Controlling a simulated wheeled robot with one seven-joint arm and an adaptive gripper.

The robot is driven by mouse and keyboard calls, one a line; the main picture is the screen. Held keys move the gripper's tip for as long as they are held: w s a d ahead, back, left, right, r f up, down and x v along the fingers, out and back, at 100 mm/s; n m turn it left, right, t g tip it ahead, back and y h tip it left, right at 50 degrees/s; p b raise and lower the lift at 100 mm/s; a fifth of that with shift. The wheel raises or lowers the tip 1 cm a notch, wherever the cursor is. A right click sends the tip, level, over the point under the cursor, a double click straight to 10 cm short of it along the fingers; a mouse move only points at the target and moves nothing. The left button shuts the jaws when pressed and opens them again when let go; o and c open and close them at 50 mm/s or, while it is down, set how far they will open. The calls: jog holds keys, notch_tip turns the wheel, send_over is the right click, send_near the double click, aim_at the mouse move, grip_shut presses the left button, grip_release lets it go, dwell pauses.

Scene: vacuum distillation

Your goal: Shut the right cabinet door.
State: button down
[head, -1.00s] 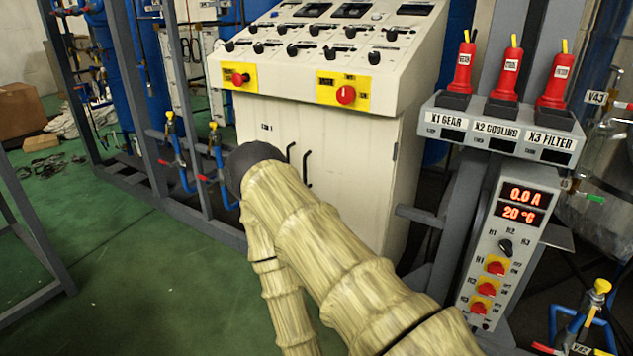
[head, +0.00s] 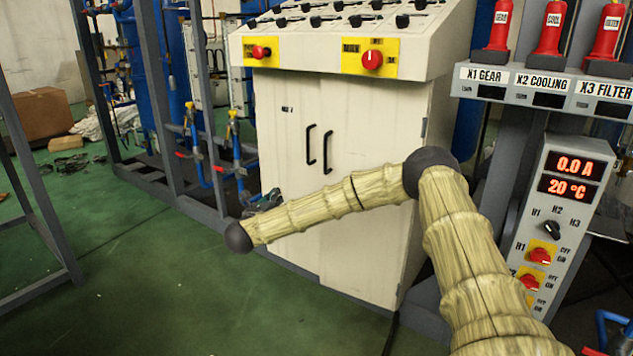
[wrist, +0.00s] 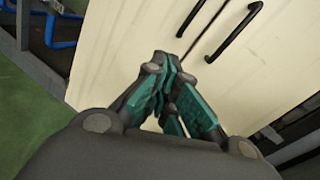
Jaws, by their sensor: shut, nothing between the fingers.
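The right cabinet door (head: 365,125) is the cream panel on the right of the cabinet front. Each door has a black upright handle by the seam; the right one (head: 328,151) also shows in the wrist view (wrist: 234,32). My gripper (head: 268,198) is low at the left of the cabinet, partly hidden behind my arm. In the wrist view its teal-padded fingers (wrist: 166,68) are together and empty, in front of a cream panel. I cannot tell whether they touch it.
The control panel (head: 425,50) with red knobs is above the doors. The grey stand (head: 480,90) with red plugs and a display box (head: 570,180) is at the right. Blue pipes (head: 197,150) and grey posts stand at the left. Green floor (head: 130,270) is open at front left.

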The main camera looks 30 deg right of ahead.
jog(key=d+r+m+g+h, duration=0.2)
jog(key=d+r+m+g, duration=0.15)
jog(key=d+m, duration=0.3)
jog(key=b, duration=0.4)
send_near(322, 164)
jog(key=x, duration=0.7)
jog(key=shift+w+n+t, duration=0.2)
jog(key=shift+n+t, duration=0.15)
jog(key=shift+n, duration=0.1)
jog(key=shift+d+f, duration=0.1)
jog(key=shift+d, duration=0.05)
